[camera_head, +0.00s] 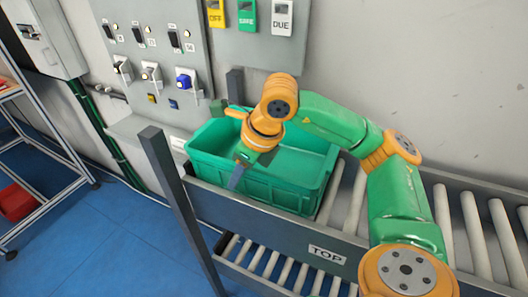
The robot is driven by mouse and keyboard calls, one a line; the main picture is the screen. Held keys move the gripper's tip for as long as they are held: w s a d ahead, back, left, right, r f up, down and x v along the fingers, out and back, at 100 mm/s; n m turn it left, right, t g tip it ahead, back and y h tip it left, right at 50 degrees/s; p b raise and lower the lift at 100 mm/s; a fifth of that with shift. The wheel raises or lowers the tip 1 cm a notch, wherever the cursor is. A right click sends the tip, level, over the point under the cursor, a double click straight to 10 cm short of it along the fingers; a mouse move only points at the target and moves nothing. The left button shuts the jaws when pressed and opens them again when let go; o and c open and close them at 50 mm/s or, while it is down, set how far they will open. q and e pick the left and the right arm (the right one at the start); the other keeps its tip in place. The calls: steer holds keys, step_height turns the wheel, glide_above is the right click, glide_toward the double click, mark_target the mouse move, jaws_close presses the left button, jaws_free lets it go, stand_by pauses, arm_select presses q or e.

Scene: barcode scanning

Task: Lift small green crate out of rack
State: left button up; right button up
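The small green crate (305,166) sits upright on the rack's top roller level, at its left end; it looks empty where I can see into it. My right gripper (237,176) is at the crate's front-left part, pointing down beside or over the front wall. The orange wrist is above the crate's inside and hides part of its back and left. I cannot tell whether the fingers are apart, or whether they touch the wall. The rack (285,237) has a grey front rail with a "TOP" label.
A grey rack post (168,180) stands close to the crate's left front. A wall panel with switches and plugs (155,60) is behind. More rollers (475,235) run to the right. A shelf frame with a red bin (17,201) stands far left. Blue floor (110,245) is clear.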

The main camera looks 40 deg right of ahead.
steer(key=shift+f, duration=0.15)
jaws_close()
stand_by(1.3)
